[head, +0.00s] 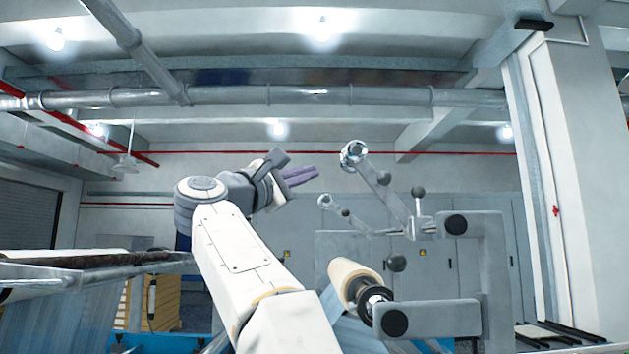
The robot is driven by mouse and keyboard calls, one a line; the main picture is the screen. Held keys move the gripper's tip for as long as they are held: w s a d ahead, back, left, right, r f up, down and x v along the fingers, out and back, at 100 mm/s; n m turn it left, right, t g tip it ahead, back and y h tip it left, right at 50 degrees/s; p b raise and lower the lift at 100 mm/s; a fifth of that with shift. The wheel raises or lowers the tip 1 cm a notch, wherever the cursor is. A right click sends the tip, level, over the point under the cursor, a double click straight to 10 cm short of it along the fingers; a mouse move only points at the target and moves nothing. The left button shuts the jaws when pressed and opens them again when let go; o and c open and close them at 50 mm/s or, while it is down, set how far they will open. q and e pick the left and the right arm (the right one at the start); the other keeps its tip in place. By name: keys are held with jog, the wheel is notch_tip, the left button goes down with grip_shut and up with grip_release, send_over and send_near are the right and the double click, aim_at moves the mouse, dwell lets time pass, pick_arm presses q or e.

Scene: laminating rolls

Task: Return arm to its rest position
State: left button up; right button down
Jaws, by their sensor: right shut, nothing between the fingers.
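My right arm rises from the bottom middle of the head view, bent at a grey joint. My right gripper (312,173) has purple-grey fingers that are shut with nothing between them. It is raised and points right, to the left of a chrome ring-ended lever (377,180) and apart from it in the picture. My left gripper is out of the picture.
A grey machine frame (493,270) stands at the right. A cream roll (352,280) on a dark-ended shaft sits low beside my forearm. A rack with a dark bar (90,260) is at the left. Grey cabinets (505,225) line the back. Space above the gripper looks clear.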

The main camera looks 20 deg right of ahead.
jog(key=shift+s+a+f, duration=0.15)
jog(key=shift+s+a, duration=0.1)
dwell(0.4)
